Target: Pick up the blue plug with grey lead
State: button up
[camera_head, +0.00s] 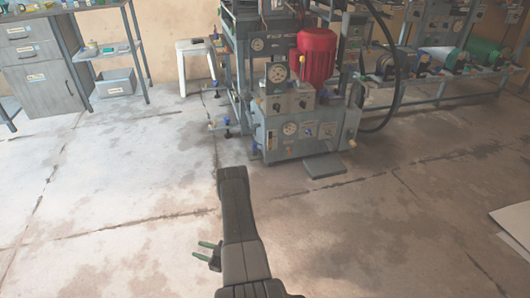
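I cannot make out a blue plug with a grey lead for certain. Small blue parts (226,121) show at the left side of the plate press (300,132), too small to identify. Another blue spot is low on the press's left edge. My gripper (204,250) is at the lower middle, beside my dark arm, well in front of the press.
The press carries a red motor (316,57), gauges and a black hose (396,85). A white stool (195,62) stands behind left. A grey cabinet (40,62) and shelf rack (110,52) are far left, a rack with green machines (482,52) far right. Open concrete floor lies in front.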

aim_at(254, 148)
jog(key=i+j+z, duration=0.1)
jog(key=z, duration=0.3)
jog(key=i+j+z, duration=0.2)
jog(key=z, duration=0.2)
jog(key=i+j+z, duration=0.15)
jog(key=z, duration=0.25)
jog(key=i+j+z, duration=0.1)
jog(key=j+z, duration=0.2)
jog(key=z, duration=0.15)
jog(key=i+j, duration=0.1)
jog(key=j, duration=0.35)
jog(key=i+j+z, duration=0.1)
jog(key=j, duration=0.35)
jog(key=i+j+z, duration=0.1)
jog(key=j, duration=0.4)
jog(key=i+j, duration=0.1)
jog(key=j, duration=0.35)
